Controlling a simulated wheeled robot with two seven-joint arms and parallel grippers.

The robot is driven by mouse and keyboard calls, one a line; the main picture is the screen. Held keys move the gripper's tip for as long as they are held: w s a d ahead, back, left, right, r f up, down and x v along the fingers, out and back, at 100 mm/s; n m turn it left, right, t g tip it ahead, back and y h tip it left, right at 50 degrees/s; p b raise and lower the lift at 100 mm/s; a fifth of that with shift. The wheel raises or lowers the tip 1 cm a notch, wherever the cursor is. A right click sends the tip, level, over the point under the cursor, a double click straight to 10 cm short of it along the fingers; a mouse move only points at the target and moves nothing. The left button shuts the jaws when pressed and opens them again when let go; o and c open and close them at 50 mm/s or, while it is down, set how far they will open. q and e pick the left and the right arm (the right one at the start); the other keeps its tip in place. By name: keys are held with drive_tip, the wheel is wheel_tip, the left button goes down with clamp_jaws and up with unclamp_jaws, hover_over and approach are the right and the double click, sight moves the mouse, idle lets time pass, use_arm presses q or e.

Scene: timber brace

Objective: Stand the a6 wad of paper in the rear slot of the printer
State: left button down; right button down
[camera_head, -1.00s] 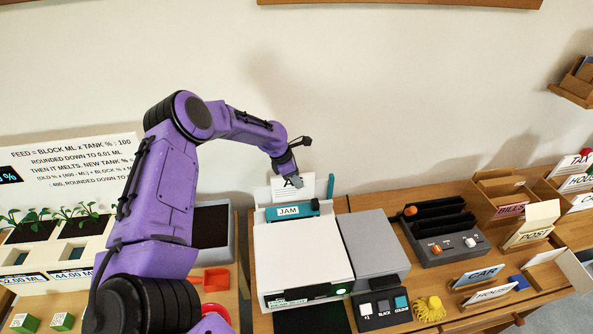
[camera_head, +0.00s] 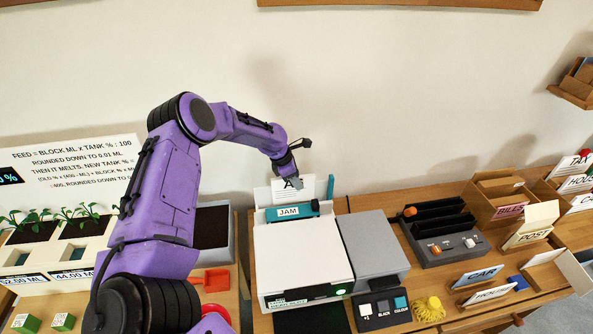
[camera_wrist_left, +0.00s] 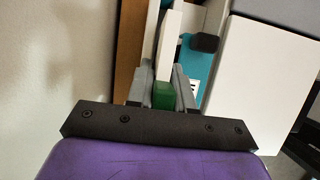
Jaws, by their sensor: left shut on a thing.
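The white paper wad (camera_head: 281,191), with a dark letter A partly visible, stands upright at the back of the printer (camera_head: 302,258), behind its teal strip labelled JAM (camera_head: 288,211). My left gripper (camera_head: 295,182) is at its upper right edge and covers part of the letter. In the left wrist view the gripper's grey fingers (camera_wrist_left: 163,88) are closed around a green piece (camera_wrist_left: 163,96), with a white edge-on slab (camera_wrist_left: 169,45) beyond it. Whether the wad's bottom rests in the rear slot is hidden. My right gripper is out of view.
A wall stands close behind the printer. A dark slotted device (camera_head: 443,230) and wooden letter holders (camera_head: 500,205) are on the right. A button panel (camera_head: 382,310) and yellow bundle (camera_head: 428,309) lie in front. Planters (camera_head: 50,245) are on the left.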

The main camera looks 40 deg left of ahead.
use_arm(q)
drive_tip(key=shift+t+h, duration=0.3)
drive_tip(key=shift+c, duration=2.2)
unclamp_jaws()
drive_tip(key=shift+r+p, duration=0.5)
drive_tip(key=shift+r, duration=3.55)
drive_tip(key=shift+f, duration=0.1)
